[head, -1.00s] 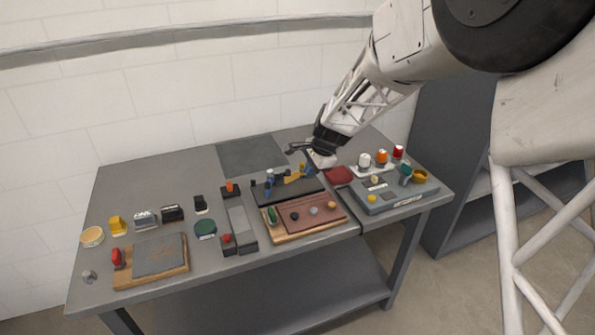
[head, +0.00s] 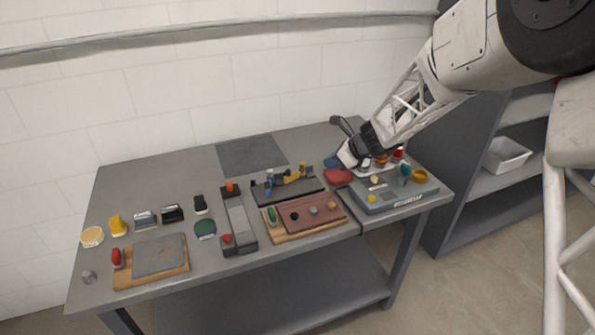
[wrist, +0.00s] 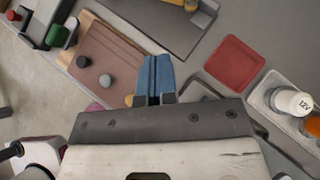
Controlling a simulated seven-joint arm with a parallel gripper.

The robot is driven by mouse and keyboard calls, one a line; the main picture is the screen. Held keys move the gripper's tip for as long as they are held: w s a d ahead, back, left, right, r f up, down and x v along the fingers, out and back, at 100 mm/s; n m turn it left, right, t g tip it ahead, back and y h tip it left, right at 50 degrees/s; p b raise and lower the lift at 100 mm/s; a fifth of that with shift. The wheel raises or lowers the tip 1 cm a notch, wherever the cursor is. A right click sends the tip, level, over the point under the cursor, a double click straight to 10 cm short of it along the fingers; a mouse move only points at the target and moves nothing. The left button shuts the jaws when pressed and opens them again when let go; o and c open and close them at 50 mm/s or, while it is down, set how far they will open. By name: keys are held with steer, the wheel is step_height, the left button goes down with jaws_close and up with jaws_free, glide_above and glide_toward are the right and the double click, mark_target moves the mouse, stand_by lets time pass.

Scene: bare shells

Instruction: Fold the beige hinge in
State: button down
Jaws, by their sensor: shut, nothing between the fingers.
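A small beige piece (head: 374,180) sits on the grey panel (head: 410,207) at the right end of the table in the head view. It is too small to tell whether it is the hinge or how far it is folded. I cannot make out a beige hinge in the wrist view. My gripper (head: 332,162) is above the back right of the table, left of and behind the grey panel. In the wrist view its blue fingers (wrist: 154,76) are together and empty, over the table between the brown board and the red pad.
The red pad (wrist: 236,66) lies right of my fingers in the wrist view, beside a white tray with bottles (wrist: 292,101). The brown board (wrist: 108,62) with small knobs is to the left. A black rack (head: 262,193) stands left of my gripper. A dark mat (head: 250,153) lies clear at the back.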

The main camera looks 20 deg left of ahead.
mark_target(289, 171)
steer(key=shift+a+f, duration=0.1)
steer(key=x, duration=1)
steer(key=shift+a, duration=1.95)
steer(key=shift+a, duration=0.85)
